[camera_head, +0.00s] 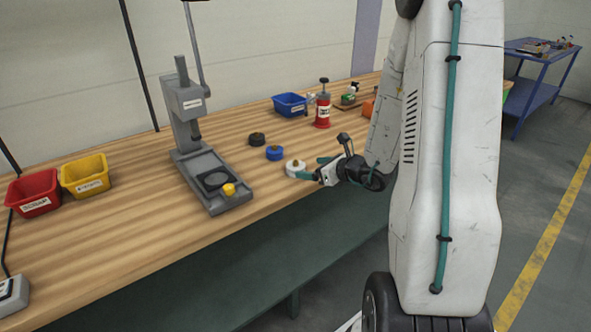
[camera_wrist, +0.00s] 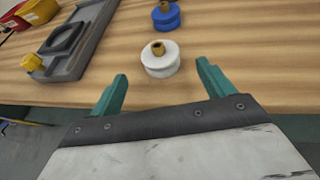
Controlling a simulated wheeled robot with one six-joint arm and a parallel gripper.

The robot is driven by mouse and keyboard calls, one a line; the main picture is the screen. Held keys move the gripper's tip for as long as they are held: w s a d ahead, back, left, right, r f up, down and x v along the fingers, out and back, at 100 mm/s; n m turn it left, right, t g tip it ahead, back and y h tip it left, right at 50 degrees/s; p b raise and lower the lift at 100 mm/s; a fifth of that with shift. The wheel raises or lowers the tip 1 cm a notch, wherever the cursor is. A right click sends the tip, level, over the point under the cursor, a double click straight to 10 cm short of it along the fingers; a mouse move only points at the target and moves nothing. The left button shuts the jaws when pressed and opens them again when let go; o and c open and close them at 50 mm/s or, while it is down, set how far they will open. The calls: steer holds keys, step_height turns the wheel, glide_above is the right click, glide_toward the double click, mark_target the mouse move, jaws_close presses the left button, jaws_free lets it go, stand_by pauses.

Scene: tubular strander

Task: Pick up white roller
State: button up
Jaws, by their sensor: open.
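The white roller (camera_head: 295,168) stands on the wooden bench near its front edge, with a brass-coloured piece in its top. In the wrist view the white roller (camera_wrist: 160,62) lies just ahead of the fingertips, between their lines. My gripper (camera_head: 308,168) is open, with its green fingers apart and nothing between them; the fingers also show in the wrist view (camera_wrist: 162,72). In the head view the fingers appear right beside the roller; whether they touch it I cannot tell.
A blue roller (camera_head: 274,153) and a black roller (camera_head: 257,139) stand behind the white one. A grey press (camera_head: 205,165) with a yellow piece (camera_head: 229,189) stands to the left. A red bottle-like tool (camera_head: 322,108) and a blue bin (camera_head: 290,104) are farther back.

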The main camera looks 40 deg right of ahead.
mark_target(298, 165)
steer(key=x, duration=0.6)
steer(key=shift+w, duration=0.3)
steer(key=c, duration=1.5)
steer(key=shift+r, duration=0.15)
